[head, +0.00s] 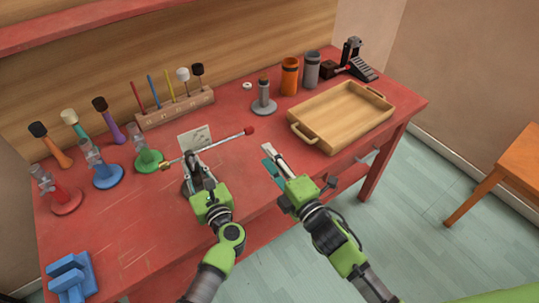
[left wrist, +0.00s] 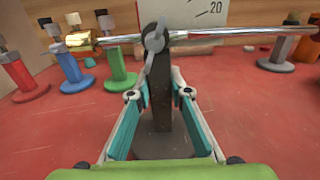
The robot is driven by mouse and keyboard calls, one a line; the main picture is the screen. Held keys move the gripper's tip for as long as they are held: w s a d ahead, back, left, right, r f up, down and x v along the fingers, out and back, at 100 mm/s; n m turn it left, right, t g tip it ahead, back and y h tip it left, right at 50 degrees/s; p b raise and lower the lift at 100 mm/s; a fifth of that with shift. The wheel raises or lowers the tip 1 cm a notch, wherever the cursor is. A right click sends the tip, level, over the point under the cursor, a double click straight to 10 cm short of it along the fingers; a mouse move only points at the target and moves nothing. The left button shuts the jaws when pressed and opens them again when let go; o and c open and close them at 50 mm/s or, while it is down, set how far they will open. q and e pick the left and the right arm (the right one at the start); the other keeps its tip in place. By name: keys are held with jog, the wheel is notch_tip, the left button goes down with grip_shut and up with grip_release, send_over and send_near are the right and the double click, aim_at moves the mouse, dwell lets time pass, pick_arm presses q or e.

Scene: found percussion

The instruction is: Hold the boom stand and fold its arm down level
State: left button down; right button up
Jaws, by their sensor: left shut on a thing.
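The boom stand has a dark upright post (left wrist: 161,100) and a thin silver arm (head: 218,144) across its top. A brass weight (left wrist: 78,41) is on the arm's left end and a red tip (head: 249,130) on its right end. In the head view the arm slants up to the right; in the left wrist view it looks nearly level. A silver wing knob (left wrist: 154,40) is at the pivot. My left gripper (head: 196,178) is shut on the post, below the arm. My right gripper (head: 268,157) is open and empty, right of the stand above the table.
A marked card (head: 195,139) stands behind the post. Red (head: 67,201), blue (head: 109,177) and green (head: 149,162) stands are at left, and a grey one (head: 264,107) is behind. A wooden tray (head: 325,134) is at right. Blue blocks (head: 70,276) sit at the near left corner.

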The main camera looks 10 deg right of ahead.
pick_arm(q)
jog(key=c, duration=1.8)
grip_release()
